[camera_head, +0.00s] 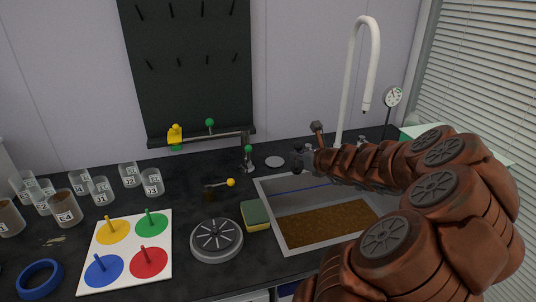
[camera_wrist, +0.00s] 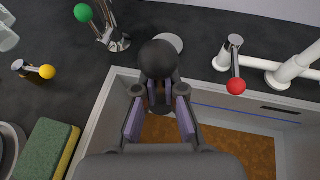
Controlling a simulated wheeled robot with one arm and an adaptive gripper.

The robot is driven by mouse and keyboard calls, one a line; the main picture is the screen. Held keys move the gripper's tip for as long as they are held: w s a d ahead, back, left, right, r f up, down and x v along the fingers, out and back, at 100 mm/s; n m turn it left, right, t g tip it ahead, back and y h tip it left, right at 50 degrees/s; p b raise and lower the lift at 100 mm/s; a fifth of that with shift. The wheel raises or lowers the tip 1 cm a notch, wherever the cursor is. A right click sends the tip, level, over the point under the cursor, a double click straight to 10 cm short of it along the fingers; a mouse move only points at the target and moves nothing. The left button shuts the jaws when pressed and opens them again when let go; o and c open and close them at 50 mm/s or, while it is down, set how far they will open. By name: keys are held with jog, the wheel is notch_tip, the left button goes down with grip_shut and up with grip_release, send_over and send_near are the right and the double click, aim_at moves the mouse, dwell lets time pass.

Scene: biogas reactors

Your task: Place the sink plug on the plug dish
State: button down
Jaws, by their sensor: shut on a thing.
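My gripper (camera_wrist: 155,100) is shut on the sink plug (camera_wrist: 158,58), a dark, rounded thing at its fingertips in the wrist view. In the head view my gripper (camera_head: 303,160) is above the back rim of the sink, and the plug is small and dark there. The plug dish (camera_head: 275,162), a flat grey disc, lies on the dark worktop behind the sink, just left of my gripper. In the wrist view the dish (camera_wrist: 175,40) is partly hidden behind the plug. I cannot tell the height of the plug over the worktop.
The sink (camera_head: 262,200) holds brown liquid (camera_head: 325,226). A tall white tap (camera_head: 350,80) and a red-knobbed valve (camera_wrist: 236,85) stand right of the dish. A green-knobbed fitting (camera_head: 248,160) stands left of it. A sponge (camera_head: 255,216) sits at the sink's left edge.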

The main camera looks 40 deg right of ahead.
jog(key=shift+d+r+p+x, duration=0.15)
jog(key=shift+d+x, duration=0.1)
jog(key=shift+x, duration=2.45)
jog(key=shift+d+r+p+x, duration=0.2)
jog(key=shift+x, duration=2.45)
jog(key=shift+d+r+p+x, duration=0.15)
jog(key=shift+d+x, duration=0.1)
jog(key=shift+x, duration=2.45)
jog(key=shift+f, duration=0.2)
jog(key=c, duration=1.3)
grip_release()
jog(key=shift+o, duration=0.2)
jog(key=shift+s+r, duration=0.1)
jog(key=shift+r, duration=0.15)
jog(key=v, duration=1.1)
jog(key=shift+s+r, duration=0.25)
jog(key=shift+s, duration=0.05)
